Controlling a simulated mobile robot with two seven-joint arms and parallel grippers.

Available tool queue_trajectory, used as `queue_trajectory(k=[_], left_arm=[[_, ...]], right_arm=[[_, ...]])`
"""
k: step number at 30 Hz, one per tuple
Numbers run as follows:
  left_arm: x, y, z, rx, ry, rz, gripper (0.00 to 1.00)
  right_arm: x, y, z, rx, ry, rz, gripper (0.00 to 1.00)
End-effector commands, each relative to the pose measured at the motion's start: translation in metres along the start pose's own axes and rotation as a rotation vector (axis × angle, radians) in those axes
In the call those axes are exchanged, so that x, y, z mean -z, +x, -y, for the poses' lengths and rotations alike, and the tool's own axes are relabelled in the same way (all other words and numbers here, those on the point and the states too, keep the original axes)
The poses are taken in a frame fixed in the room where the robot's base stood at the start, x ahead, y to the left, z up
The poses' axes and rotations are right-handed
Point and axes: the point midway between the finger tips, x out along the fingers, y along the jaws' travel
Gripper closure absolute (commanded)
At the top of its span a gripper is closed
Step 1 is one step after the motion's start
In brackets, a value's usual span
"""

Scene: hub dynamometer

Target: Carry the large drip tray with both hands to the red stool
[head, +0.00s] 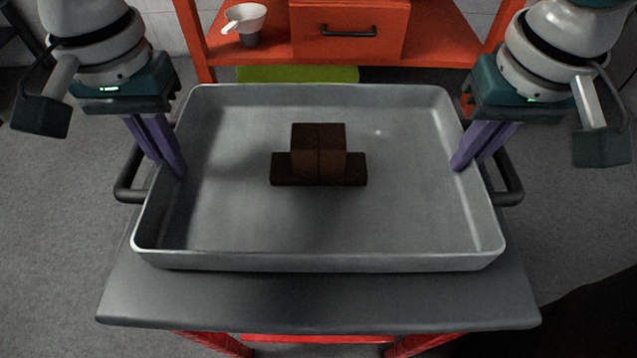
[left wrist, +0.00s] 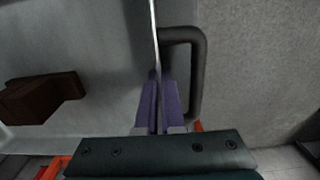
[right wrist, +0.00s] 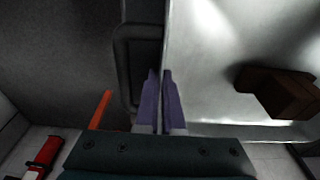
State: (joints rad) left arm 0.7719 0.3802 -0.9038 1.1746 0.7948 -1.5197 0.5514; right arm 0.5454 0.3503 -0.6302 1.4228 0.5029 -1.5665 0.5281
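The large grey drip tray (head: 400,230) is level in the middle of the head view, with a black side handle at each end. It is over a grey-topped stand (head: 320,305) with red legs; whether it touches the top is unclear. My left gripper (head: 168,165) is shut on the tray's left wall, one finger inside and one outside, by the handle (left wrist: 200,70). My right gripper (head: 473,160) is shut on the right wall in the same way; its fingers also show in the right wrist view (right wrist: 161,100).
A dark brown stepped block (head: 318,155) lies in the tray. Behind is an orange-red bench (head: 440,40) with a drawer (head: 350,30) and a white cup (head: 245,22). A yellow-green thing (head: 300,74) shows beneath it. Grey floor (head: 60,220) is open at left.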

Motion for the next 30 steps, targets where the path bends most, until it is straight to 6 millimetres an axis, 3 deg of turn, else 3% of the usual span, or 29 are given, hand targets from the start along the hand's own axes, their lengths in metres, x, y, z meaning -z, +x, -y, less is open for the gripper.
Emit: queue_trajectory(k=[2, 11, 21, 30], left_arm=[[0.001, 0.007, 0.001, 0.001, -0.001, -0.003, 1.0], [0.0, 0.006, 0.001, 0.001, -0.001, 0.0, 0.65], [0.001, -0.001, 0.0, -0.001, 0.001, -0.001, 0.65], [0.001, -0.062, 0.0, -0.001, 0.002, -0.006, 0.65]], right_arm=[[0.0, 0.007, -0.001, -0.002, 0.001, -0.005, 1.0], [-0.001, 0.006, -0.001, -0.001, 0.001, 0.0, 0.65], [-0.001, 0.006, 0.0, 0.0, 0.0, 0.0, 0.65], [-0.001, 0.006, 0.0, 0.0, 0.0, 0.0, 0.65]])
